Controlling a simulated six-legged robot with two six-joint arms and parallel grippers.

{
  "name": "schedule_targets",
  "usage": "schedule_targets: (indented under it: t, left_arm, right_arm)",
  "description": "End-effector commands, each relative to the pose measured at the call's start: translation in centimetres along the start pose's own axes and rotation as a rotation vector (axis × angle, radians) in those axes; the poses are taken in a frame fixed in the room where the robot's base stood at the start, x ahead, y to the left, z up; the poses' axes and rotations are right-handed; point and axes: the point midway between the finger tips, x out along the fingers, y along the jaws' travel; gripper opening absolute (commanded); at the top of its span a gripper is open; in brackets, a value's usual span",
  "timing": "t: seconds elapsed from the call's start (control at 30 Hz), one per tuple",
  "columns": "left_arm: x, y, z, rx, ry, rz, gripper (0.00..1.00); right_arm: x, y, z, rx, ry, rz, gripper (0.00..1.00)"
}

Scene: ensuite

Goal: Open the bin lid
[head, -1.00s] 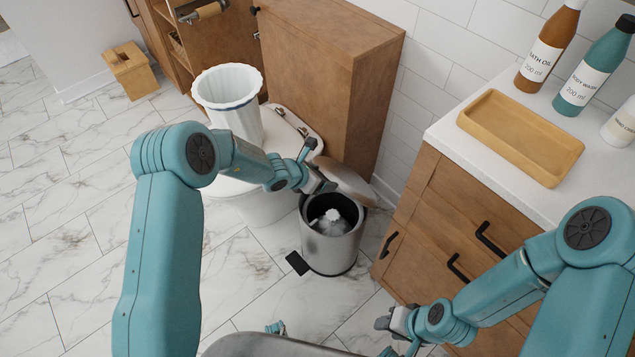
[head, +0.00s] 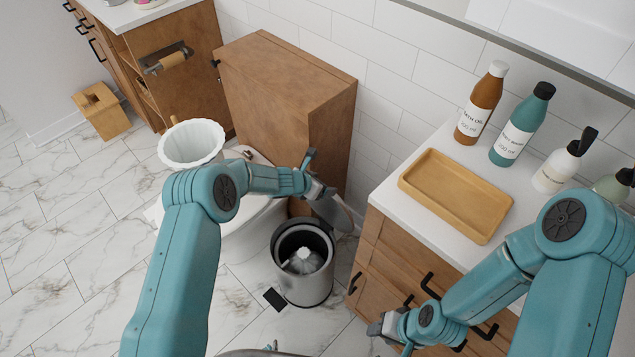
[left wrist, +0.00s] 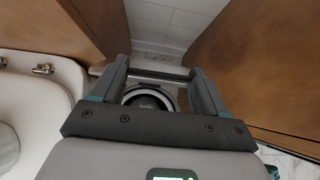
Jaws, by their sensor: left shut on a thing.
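The bin (head: 305,285) is a grey metal cylinder on the tiled floor with a black pedal (head: 275,299) at its front. Its mouth is open and crumpled whitish stuff (head: 303,262) shows inside. The round lid (head: 337,214) stands steeply tilted up at the back of the bin. My left gripper (head: 320,188) is at the lid's upper edge and shut on it; the fingers hide part of the lid. The left wrist view shows the bin's round mouth (left wrist: 150,98) between the fingers. My right gripper (head: 385,326) is by the vanity drawers, away from the bin; its jaw opening is unclear.
A wooden cabinet (head: 285,100) stands behind. The vanity (head: 385,240) is close on the right, with a wooden tray (head: 455,193) and bottles on top.

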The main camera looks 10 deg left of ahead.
Motion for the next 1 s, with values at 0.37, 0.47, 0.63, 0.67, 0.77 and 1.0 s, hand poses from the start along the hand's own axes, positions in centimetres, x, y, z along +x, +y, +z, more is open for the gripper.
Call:
schedule_targets:
  t: [0.37,0.47,0.63,0.67,0.77,1.0]
  left_arm:
    - [-0.17,0.29,0.62,0.002,-0.01,0.004,0.19]
    - [-0.17,0.3,0.63,0.002,-0.01,0.004,0.19]
    - [-0.12,0.28,0.63,0.001,-0.009,0.004,1.0]
    - [-0.09,0.25,0.6,0.001,-0.008,0.004,1.0]
    - [0.0,0.19,0.53,0.001,-0.006,0.003,1.0]
    - [-0.58,0.17,0.46,0.0,-0.004,0.001,1.0]
  right_arm:
    - [-0.53,-0.19,0.02,0.0,0.0,0.0,0.43]
    - [-0.53,-0.19,0.02,0.0,0.0,0.0,0.43]
    - [-0.53,-0.19,0.02,0.0,0.0,0.0,0.43]
    - [-0.53,-0.19,0.02,0.0,0.0,0.0,0.43]
    - [-0.53,-0.19,0.02,0.0,0.0,0.0,0.43]
    - [-0.04,-0.01,0.0,0.0,0.0,0.0,0.43]
